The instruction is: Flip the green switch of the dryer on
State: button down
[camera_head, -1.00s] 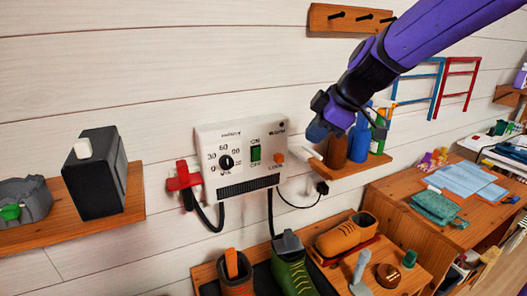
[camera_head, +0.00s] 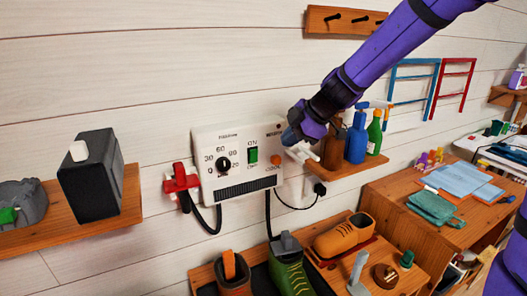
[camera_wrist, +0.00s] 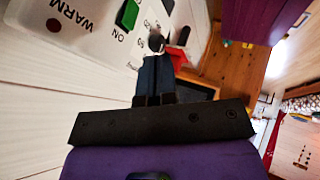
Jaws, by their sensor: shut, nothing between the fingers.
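The dryer (camera_head: 205,141) is a white box on the wall with a timer dial (camera_head: 224,164) at its left and a grille below. Its green switch (camera_head: 252,156) sits between printed labels, with ON above it; I cannot tell its position. It also shows at the top of the wrist view (camera_wrist: 128,14), beside the word ON. My gripper (camera_head: 290,137) is shut and empty, close to the dryer's right edge, to the right of the switch and apart from it. In the wrist view its blue-grey fingers (camera_wrist: 156,70) point toward the panel's lower right.
An orange knob (camera_head: 276,161) sits right of the switch. A small shelf (camera_head: 345,170) with several bottles is close right of my gripper. A red holder (camera_head: 181,182) is left of the dryer. Boots (camera_head: 290,275) stand below, and black cables hang from the box.

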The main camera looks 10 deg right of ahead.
aim_at(252, 154)
jog(key=shift+w+a+f, duration=1.6)
jog(key=shift+w+f, duration=0.2)
jog(key=shift+w, duration=0.05)
jog(key=shift+w+a+f, duration=1.55)
jog(key=shift+w+f, duration=0.25)
jog(key=shift+w, duration=0.05)
jog(key=shift+w+a+r+g, duration=0.15)
jog(key=shift+w+g, duration=0.15)
jog(key=shift+w, duration=0.05)
jog(key=shift+r, duration=0.15)
jog(key=shift+r, duration=0.65)
